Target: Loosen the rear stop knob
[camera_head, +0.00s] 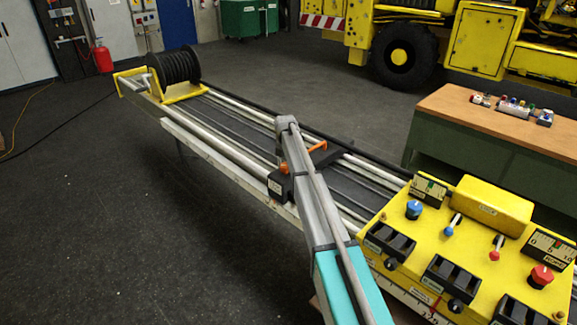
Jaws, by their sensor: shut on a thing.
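A black stop block (279,185) with a small white label sits across the rails of the long boom. Orange handle-like parts (318,147) stand on top of it, partly hidden behind my arm. I cannot read the label or tell for sure which part is the rear stop knob. My grey and teal arm rises from the bottom of the picture and passes in front of the block.
A yellow control console (440,250) with knobs and levers stands at the lower right. A black cable reel (174,66) sits at the boom's far end. A wooden-topped bench (480,128) stands at the right. The dark floor (110,230) left of the boom is clear.

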